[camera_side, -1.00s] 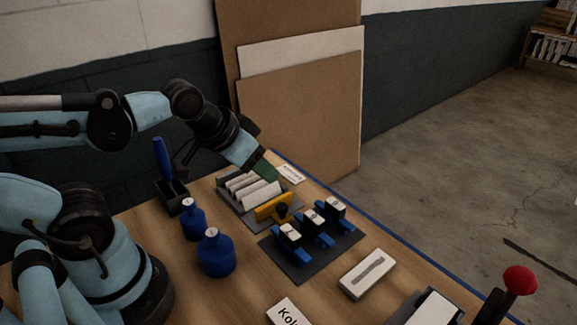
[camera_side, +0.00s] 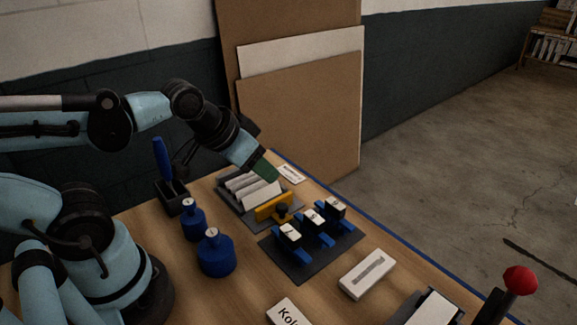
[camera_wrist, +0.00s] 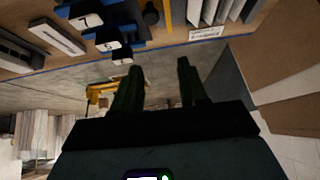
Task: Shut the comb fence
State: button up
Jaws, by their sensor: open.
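The comb fence is a yellow bar (camera_side: 268,208) with a black knob (camera_side: 283,211), at the near side of a grey rack (camera_side: 227,199). Several pale filter plates (camera_side: 243,186) stand tilted in the rack behind it. In the wrist view the yellow bar (camera_wrist: 168,16) shows as a narrow strip at the top edge, with the knob (camera_wrist: 151,14) beside it. My gripper (camera_side: 273,178) is above the rack's far right end, just beyond the fence. In the wrist view its dark green fingers (camera_wrist: 158,68) are spread apart with nothing between them. Whether they touch anything is unclear.
Several blue holders with numbered white tops (camera_side: 313,216) stand on a dark plate right of the rack. Two blue bottles (camera_side: 214,256) stand to the left, near a dark holder (camera_side: 172,193) with a blue handle. A white slotted block (camera_side: 367,275) lies in front. A white label (camera_side: 291,174) lies behind.

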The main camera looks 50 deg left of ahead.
aim_at(280, 210)
dwell(0.3)
jog(key=shift+d, duration=0.15)
jog(key=c, duration=0.4)
jog(key=shift+w+d+f+g, duration=0.1)
jog(key=shift+d+f+g, duration=0.05)
jog(key=shift+d+g, duration=0.2)
jog(key=shift+c, duration=1.2)
jog(key=d+g+y, duration=0.1)
jog(key=d, duration=0.1)
jog(key=w+d+f+n+g+y, duration=0.1)
jog(key=d+y, duration=0.1)
jog(key=d, duration=0.1)
jog(key=d+n+g+y, duration=0.1)
jog(key=d+y, duration=0.1)
jog(key=shift+w+d+f, duration=0.15)
jog(key=shift+w+d, duration=0.05)
jog(key=shift+d, duration=0.1)
grip_shut()
jog(key=shift+n+y, duration=0.5)
jog(key=shift+d+f+x, duration=0.1)
jog(key=shift+d+x, duration=0.1)
jog(key=shift+x, duration=2.2)
jog(key=shift+d+f+x, duration=0.1)
jog(key=shift+d+x, duration=0.05)
jog(key=shift+x, duration=2.25)
